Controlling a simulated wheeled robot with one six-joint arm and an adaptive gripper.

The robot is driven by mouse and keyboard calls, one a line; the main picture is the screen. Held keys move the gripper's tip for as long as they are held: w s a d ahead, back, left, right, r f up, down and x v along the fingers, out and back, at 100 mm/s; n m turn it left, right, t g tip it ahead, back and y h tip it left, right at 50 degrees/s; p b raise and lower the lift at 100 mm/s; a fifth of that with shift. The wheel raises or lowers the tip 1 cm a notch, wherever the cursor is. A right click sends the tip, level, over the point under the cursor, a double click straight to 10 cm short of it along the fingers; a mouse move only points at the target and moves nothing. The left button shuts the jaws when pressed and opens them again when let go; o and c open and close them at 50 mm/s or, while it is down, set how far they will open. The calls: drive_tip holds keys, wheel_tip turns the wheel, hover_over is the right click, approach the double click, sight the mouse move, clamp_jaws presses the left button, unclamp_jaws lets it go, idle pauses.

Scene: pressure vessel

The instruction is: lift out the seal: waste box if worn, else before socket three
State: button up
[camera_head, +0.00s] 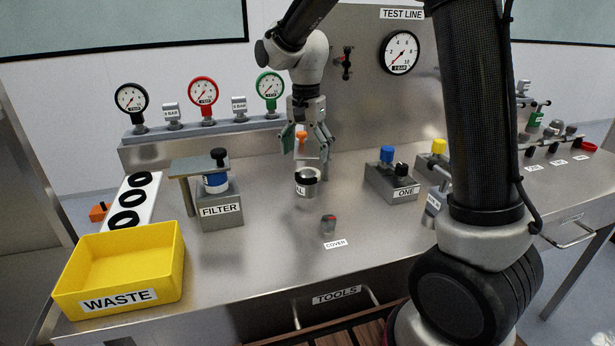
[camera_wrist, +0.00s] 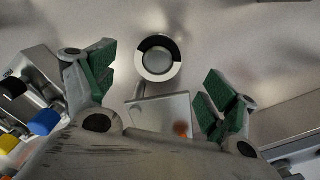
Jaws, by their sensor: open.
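My gripper (camera_head: 307,147) is open and empty, pointing down above a small round cup (camera_head: 306,189) with a label ending in "LL". In the wrist view the cup (camera_wrist: 159,57) lies beyond and between the spread green-padded fingers (camera_wrist: 160,88). It looks open-topped, with a rim part black and part white around a grey middle. I cannot tell whether the black part is a seal, or its wear. The yellow waste box (camera_head: 120,265) stands empty at front left. Small labels (camera_head: 559,162) stand before a row of fittings at far right, too small to read.
Several black rings lie on a white board (camera_head: 152,187) at left. The FILTER block (camera_head: 220,213) stands beside it. Block ONE (camera_head: 393,185) is to the right, and gauges (camera_head: 203,92) stand behind. Front middle steel is clear.

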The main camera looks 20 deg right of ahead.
sight(307, 173)
wheel_tip(307, 173, down, 6)
drive_tip(key=shift+s+r, duration=0.1)
drive_tip(key=shift+r, duration=0.1)
drive_tip(key=c, duration=1.1)
